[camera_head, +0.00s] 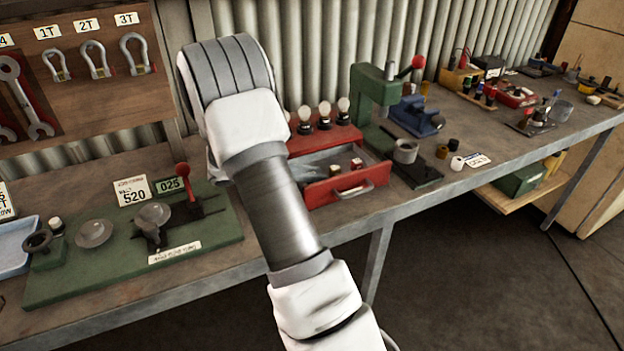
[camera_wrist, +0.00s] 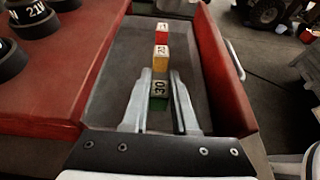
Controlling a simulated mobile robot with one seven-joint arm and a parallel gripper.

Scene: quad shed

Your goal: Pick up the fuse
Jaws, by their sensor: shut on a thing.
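In the wrist view, a green fuse (camera_wrist: 159,92) with a pale top marked 30 sits between the two fingers of my gripper (camera_wrist: 160,76), which is shut on it. Beyond it, a yellow fuse (camera_wrist: 161,62) and a red fuse (camera_wrist: 162,34) stand in a row in the open red drawer (camera_wrist: 228,78). The drawer also shows in the head view (camera_head: 341,190), with small fuses inside. My gripper is hidden behind my arm in the head view. I cannot tell whether the green fuse touches the drawer floor.
Bulbs on dark bases (camera_head: 324,114) stand on the red cabinet beside the drawer. A green press (camera_head: 372,88) stands to the right, and a green board with fittings (camera_head: 110,262) lies to the left.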

